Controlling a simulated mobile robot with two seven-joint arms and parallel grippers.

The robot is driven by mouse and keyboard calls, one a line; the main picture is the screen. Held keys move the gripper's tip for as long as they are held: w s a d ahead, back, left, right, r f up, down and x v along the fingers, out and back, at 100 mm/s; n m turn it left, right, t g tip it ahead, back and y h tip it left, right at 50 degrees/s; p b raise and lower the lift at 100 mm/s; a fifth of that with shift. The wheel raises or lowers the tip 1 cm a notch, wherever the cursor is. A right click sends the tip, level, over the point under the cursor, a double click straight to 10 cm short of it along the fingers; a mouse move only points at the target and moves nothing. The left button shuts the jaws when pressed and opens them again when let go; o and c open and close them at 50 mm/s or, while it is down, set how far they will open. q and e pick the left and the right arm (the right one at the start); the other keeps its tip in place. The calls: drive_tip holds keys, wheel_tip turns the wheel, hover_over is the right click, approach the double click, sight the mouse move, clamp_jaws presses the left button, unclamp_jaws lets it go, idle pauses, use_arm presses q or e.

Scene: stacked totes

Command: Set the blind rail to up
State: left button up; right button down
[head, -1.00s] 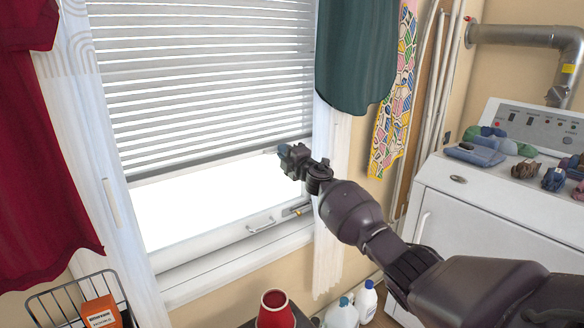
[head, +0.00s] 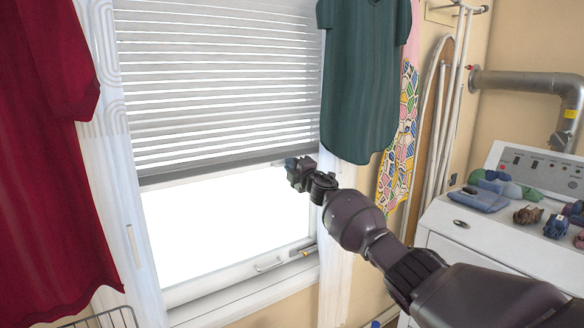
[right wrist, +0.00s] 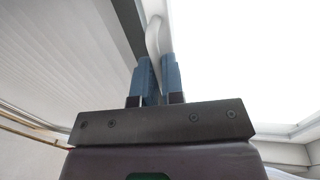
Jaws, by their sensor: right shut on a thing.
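The blind rail (head: 215,172) is the grey bar along the bottom of the partly lowered white slatted blind (head: 220,85). Bright bare glass shows below it. My right gripper (head: 290,163) is at the rail's right end, under the blind. In the right wrist view, its two blue fingers (right wrist: 155,72) are shut on a pale curved tab (right wrist: 154,36) next to the grey rail (right wrist: 122,22). Where the tab joins the rail is hard to make out. My left gripper is out of view.
A dark green garment (head: 362,85) hangs just right of my right gripper, beside the white curtain (head: 338,235). A red garment (head: 45,160) hangs at the left. The window sill (head: 250,298) lies below. A white appliance (head: 465,250) stands at the right.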

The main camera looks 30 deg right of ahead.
drive_tip(key=shift+r, duration=0.15)
drive_tip(key=c, duration=1.2)
unclamp_jaws()
drive_tip(key=shift+s, duration=0.1)
drive_tip(key=s+p, duration=0.1)
drive_tip(key=s, duration=0.2)
drive_tip(key=s+f+p, duration=0.1)
drive_tip(key=s, duration=0.3)
drive_tip(key=s+f+p, duration=0.1)
drive_tip(key=s, duration=0.2)
drive_tip(key=shift+s+d, duration=0.15)
drive_tip(key=shift+s, duration=0.1)
drive_tip(key=shift+f, duration=0.1)
